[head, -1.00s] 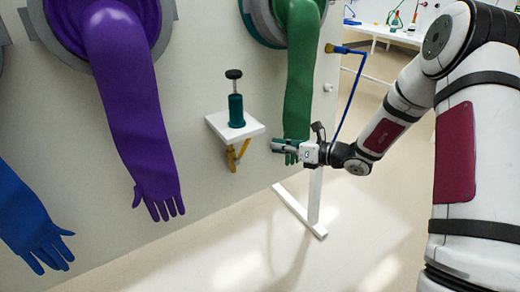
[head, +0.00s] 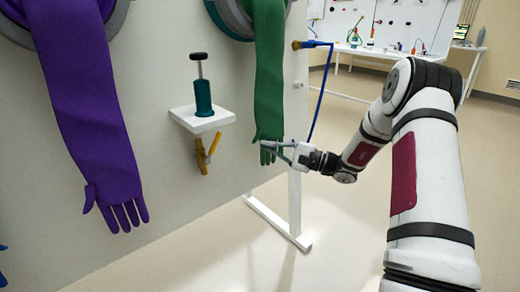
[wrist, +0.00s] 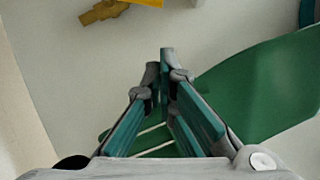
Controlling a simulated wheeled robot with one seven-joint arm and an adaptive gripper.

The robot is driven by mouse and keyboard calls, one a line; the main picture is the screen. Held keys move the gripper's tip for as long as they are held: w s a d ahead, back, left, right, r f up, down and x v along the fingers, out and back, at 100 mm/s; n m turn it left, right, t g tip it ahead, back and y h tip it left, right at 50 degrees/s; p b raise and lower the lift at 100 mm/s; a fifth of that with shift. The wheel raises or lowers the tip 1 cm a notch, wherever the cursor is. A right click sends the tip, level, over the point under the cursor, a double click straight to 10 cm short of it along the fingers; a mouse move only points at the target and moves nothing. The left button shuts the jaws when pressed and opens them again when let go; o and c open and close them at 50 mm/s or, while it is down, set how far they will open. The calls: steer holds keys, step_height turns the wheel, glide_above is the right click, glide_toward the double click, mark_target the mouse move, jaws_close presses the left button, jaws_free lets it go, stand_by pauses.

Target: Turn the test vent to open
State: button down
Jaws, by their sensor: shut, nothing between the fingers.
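A small yellow and brass valve (head: 204,155) hangs under a white shelf on the glovebox wall; it appears to be the test vent. Its bright yellow lever is slanted beside the brass body. In the wrist view the brass part (wrist: 103,12) and an edge of the yellow lever (wrist: 146,2) show at the top, cut off by the frame. My gripper (head: 264,146) is to the right of the valve and apart from it, by the green glove's fingers. In the wrist view my gripper (wrist: 160,62) has its fingertips together with nothing between them.
A teal hand pump (head: 203,97) with a black knob stands on the white shelf (head: 185,120). A green glove (head: 268,75) hangs close to my gripper, and a purple glove (head: 85,110) hangs left. A blue hose (head: 322,95) hangs right. A white stand foot (head: 275,222) is below.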

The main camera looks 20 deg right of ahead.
mark_target(213, 148)
steer(key=w+a+r+b, duration=0.2)
steer(key=w+a, duration=0.3)
steer(key=a, duration=0.4)
steer(key=shift+a+r+b, duration=0.15)
steer(key=shift+r+b, duration=0.2)
steer(key=shift+b, duration=0.2)
steer(key=shift+r, duration=0.1)
steer(key=shift+a+r+n, duration=0.15)
steer(key=shift+r+n, duration=0.05)
steer(key=shift+n, duration=0.2)
steer(key=shift+s+a+r+n+g, duration=0.1)
steer(key=shift+a+r+n+g, duration=0.15)
steer(key=shift+n+g, duration=0.2)
steer(key=shift+s+a+r+n+g+h+b, duration=0.15)
steer(key=shift+a+r+n+g+h+b, duration=0.25)
steer(key=shift+a+r+n+g, duration=0.5)
steer(key=shift+s+a+r+n+g+h+b, duration=0.15)
steer(key=shift+a+r+n+g+h+b, duration=0.35)
steer(key=shift+n, duration=0.65)
steer(key=shift+a+t, duration=0.15)
steer(key=shift+t, duration=0.1)
